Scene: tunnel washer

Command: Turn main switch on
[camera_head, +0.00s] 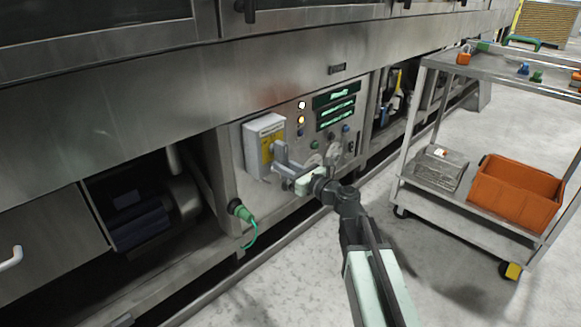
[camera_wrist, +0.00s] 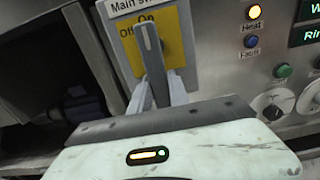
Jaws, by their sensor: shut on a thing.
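The main switch is a grey box (camera_head: 264,132) with a yellow plate on the washer's control panel. In the wrist view its yellow plate (camera_wrist: 172,24) reads "Off" at the left and "On" at the top. The grey switch handle (camera_wrist: 149,38) stands close to upright, its upper end just below the word "On". My gripper (camera_wrist: 160,88) is shut on the handle, with one finger on each side of it.
The control panel to the right carries lit lamps (camera_head: 301,105), green displays (camera_head: 336,97) and dials (camera_wrist: 273,106). A green plug (camera_head: 240,210) with a cable sits below the box. A steel cart (camera_head: 440,205) with an orange bin (camera_head: 515,190) stands at the right. Open floor lies in front.

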